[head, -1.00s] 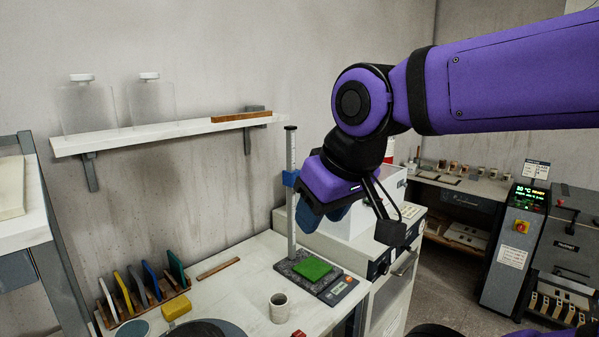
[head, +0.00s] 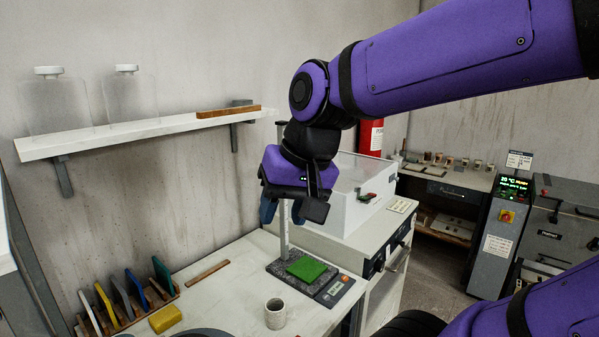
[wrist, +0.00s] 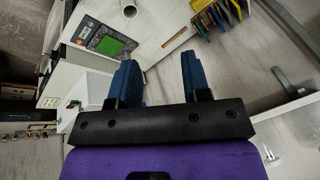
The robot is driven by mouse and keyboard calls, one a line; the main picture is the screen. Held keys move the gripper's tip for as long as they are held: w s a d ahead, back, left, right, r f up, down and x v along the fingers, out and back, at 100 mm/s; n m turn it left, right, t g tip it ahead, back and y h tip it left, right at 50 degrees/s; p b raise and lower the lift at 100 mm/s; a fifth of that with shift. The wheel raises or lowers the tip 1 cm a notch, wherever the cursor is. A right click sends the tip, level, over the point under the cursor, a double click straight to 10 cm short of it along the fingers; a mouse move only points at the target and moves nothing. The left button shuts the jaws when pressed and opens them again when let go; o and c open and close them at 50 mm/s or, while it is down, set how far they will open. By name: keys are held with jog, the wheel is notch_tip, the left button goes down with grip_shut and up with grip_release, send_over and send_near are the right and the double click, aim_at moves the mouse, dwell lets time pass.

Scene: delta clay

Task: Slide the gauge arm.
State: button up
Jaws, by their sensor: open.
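The gauge stands on the bench, with a grey speckled base (head: 283,270), an upright pale post (head: 284,235) and a green tile (head: 307,268) lying on the base. The base also shows in the wrist view (wrist: 86,33). My gripper (head: 284,212) is open, with its blue fingers pointing down in front of the post, above the base. In the wrist view my gripper (wrist: 160,70) shows its fingers wide apart with nothing held between them. The gauge's sliding arm is hidden behind my gripper in the head view. I cannot tell whether a finger touches the post.
A grey cup (head: 275,314) stands in front of the gauge, and a yellow block (head: 165,318) lies near a rack of coloured tiles (head: 135,295). A white box (head: 350,200) stands close right of my gripper. A wall shelf (head: 100,137) is behind.

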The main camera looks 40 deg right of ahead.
jog(key=w+d+f+m+t+y, duration=0.2)
jog(key=w+d+m+y, duration=0.2)
jog(key=w+m, duration=0.7)
jog(key=w+d+f+m+t+y, duration=0.2)
jog(key=w+d+f+m+y, duration=0.25)
jog(key=m, duration=0.95)
jog(key=w+d+f+m+t+h, duration=0.1)
jog(key=w+d+m+t+h, duration=0.15)
jog(key=d+m, duration=0.55)
jog(key=w+d+f+m+t+h, duration=0.15)
jog(key=d+m+t, duration=0.25)
jog(key=d+m, duration=0.4)
jog(key=w+d+f+m+t+h, duration=0.1)
jog(key=w+d+m+t+h, duration=0.15)
jog(key=d+m, duration=0.55)
jog(key=shift+n+t+h, duration=0.4)
jog(key=shift+n, duration=0.2)
jog(key=w, duration=0.9)
jog(key=shift+w, duration=0.4)
grip_shut()
